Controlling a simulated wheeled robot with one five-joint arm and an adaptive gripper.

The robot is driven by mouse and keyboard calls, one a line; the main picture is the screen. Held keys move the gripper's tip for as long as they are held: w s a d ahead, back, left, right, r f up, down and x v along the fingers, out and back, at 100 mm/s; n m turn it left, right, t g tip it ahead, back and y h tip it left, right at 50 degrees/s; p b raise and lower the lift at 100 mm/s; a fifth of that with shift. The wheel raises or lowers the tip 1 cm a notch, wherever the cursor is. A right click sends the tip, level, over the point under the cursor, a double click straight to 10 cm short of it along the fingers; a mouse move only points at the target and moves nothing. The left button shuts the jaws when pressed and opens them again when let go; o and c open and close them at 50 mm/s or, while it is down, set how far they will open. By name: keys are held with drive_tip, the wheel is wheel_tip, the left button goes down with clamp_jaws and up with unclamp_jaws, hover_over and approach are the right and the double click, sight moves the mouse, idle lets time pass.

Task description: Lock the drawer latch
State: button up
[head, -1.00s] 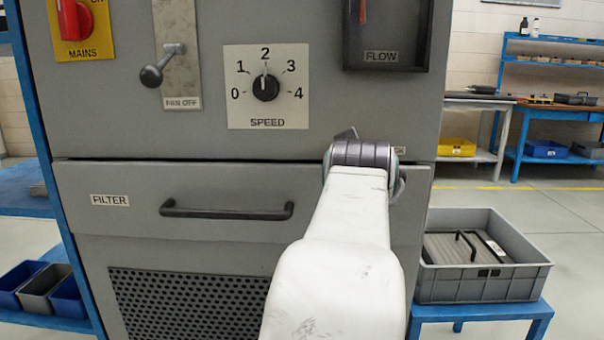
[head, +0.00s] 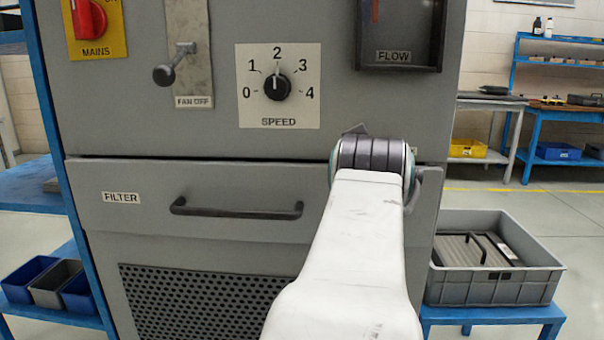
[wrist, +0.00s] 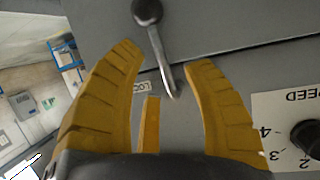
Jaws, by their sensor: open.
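The drawer latch (wrist: 160,52) is a grey lever with a round knob, in the wrist view. Its knob end lies over the drawer front, at the top of that view, and its other end is near a partly covered label (wrist: 140,87). My gripper (wrist: 165,58) has yellow fingers, spread open on both sides of the lever, and does not grip it. I cannot tell whether a finger touches it. In the head view my wrist hides the gripper and most of the latch area. The filter drawer (head: 150,218) looks shut, with a black bar handle (head: 235,211).
Above the drawer are the speed dial (head: 276,85), the fan lever (head: 172,66), the red mains switch (head: 89,18) and the flow recess (head: 395,65). A grey crate (head: 485,290) stands on a blue stand at right. Blue bins (head: 22,278) sit at lower left.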

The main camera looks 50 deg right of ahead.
drive_tip(key=shift+v, duration=2.05)
drive_tip(key=shift+f, duration=0.1)
drive_tip(key=w+a+f+n+t+y+p, duration=0.1)
drive_tip(key=w+a+f+n+y, duration=0.3)
drive_tip(key=a+f, duration=0.4)
drive_tip(key=w+a+f+n+y+p, duration=0.15)
drive_tip(key=w+a+f+y, duration=0.25)
drive_tip(key=w+a+f, duration=0.4)
drive_tip(key=s+a+f+n+g+y, duration=0.2)
drive_tip(key=s+a+f+n, duration=0.2)
drive_tip(key=a+f, duration=0.3)
drive_tip(key=s+a+f+n+g+y, duration=0.2)
drive_tip(key=s+a+f+n+g, duration=0.15)
drive_tip(key=a+f, duration=0.3)
drive_tip(key=w+a+r+t+p, duration=0.1)
drive_tip(key=w+r+p, duration=0.1)
drive_tip(key=r+p, duration=0.7)
drive_tip(key=w+a+r+t+p, duration=0.1)
drive_tip(key=w+r+p, duration=0.1)
drive_tip(key=r+p, duration=0.7)
drive_tip(key=w+d+p+v, duration=0.1)
drive_tip(key=d+p+v, duration=0.1)
drive_tip(key=p+v, duration=1.8)
drive_tip(key=shift+d+r, duration=0.35)
drive_tip(key=shift+r, duration=0.35)
